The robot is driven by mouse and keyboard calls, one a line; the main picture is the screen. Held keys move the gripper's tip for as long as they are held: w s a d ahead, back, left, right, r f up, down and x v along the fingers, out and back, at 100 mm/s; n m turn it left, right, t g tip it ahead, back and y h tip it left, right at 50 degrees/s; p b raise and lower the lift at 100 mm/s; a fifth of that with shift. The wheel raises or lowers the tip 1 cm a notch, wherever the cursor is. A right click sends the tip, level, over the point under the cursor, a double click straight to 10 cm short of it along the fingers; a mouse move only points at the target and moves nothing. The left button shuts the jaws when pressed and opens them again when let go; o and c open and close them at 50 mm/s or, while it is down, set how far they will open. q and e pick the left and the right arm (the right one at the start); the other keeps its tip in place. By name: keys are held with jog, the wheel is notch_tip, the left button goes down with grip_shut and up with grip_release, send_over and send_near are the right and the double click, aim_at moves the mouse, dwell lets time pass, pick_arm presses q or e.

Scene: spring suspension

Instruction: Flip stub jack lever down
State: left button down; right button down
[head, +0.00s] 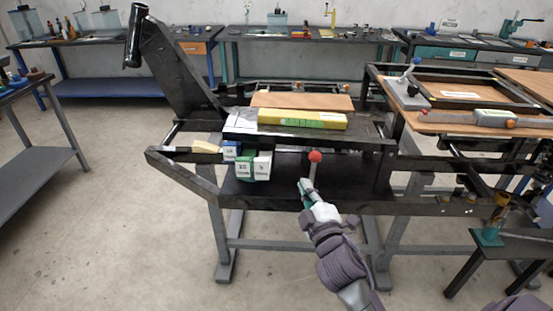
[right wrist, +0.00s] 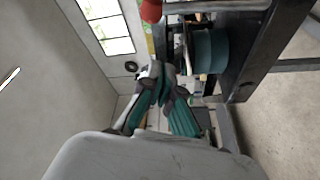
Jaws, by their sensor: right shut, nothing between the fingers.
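The lever (head: 313,170) stands upright in front of the black bench frame, with a red ball knob (head: 315,156) on top. The red knob also shows at the top edge of the right wrist view (right wrist: 151,11). My right gripper (head: 304,186) is shut and empty, just left of the lever's shaft and below the knob. In the right wrist view its fingertips (right wrist: 166,84) are close together below the knob. I cannot tell whether they touch the shaft. The lever's base is partly hidden. My left gripper is in neither view.
The bench's upper shelf (head: 370,130) holds a yellow-green box (head: 300,119). Small labelled boxes (head: 254,167) stand left of the lever. A wooden-topped table (head: 435,115) is at the right. A small dark stand (head: 500,248) is at the lower right.

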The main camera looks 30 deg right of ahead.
jog(key=r, duration=0.2)
jog(key=shift+a+r, duration=0.25)
jog(key=shift+r, duration=0.05)
jog(key=p, duration=0.3)
send_over(311, 173)
jog(key=a, duration=0.2)
jog(key=shift+s+f, duration=0.2)
jog(key=shift+s, duration=0.05)
jog(key=shift+a, duration=0.1)
